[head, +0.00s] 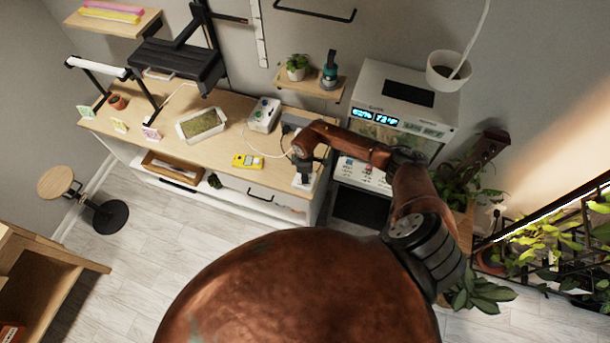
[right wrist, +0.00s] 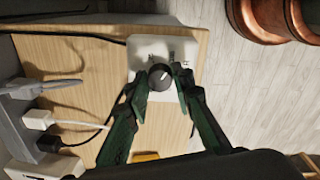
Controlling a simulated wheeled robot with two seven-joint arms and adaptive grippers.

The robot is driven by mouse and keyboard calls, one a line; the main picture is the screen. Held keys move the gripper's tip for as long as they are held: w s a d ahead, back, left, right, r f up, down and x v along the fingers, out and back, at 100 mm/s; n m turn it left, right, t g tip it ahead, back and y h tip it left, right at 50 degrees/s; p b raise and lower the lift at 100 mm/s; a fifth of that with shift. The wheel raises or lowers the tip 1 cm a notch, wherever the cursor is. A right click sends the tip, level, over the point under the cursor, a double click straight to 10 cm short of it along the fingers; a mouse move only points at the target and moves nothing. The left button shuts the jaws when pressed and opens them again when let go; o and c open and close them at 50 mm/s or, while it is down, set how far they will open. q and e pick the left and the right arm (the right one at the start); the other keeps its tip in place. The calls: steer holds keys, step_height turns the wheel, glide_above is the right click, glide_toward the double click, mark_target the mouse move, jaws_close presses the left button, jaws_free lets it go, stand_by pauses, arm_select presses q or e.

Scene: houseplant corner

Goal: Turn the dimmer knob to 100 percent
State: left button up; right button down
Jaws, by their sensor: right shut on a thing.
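The dimmer is a white box (right wrist: 148,50) at the right end of the wooden bench top. It also shows in the head view (head: 303,183), mostly under my right gripper. Its round dark knob (right wrist: 160,76) stands on the box, with a short pale mark on its top toward the upper right. My right gripper (right wrist: 163,79) has its two green fingers on either side of the knob and is shut on it. In the head view my right gripper (head: 306,168) points down at the dimmer. The printed scale is too small to read. My left gripper is not in view.
White plugs (right wrist: 38,119) and dark cords lie left of the dimmer in the wrist view. A yellow meter (head: 248,161), a grey control box (head: 264,115) and a seed tray (head: 202,125) stand on the bench (head: 165,138). A tall white cabinet (head: 405,95) is to the right.

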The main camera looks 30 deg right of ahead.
steer(key=c, duration=1.7)
jaws_free()
steer(key=shift+o, duration=0.2)
steer(key=shift+r, duration=0.1)
step_height(320, 180, up, 12)
steer(key=shift+s+a, duration=0.15)
steer(key=shift+s, duration=0.15)
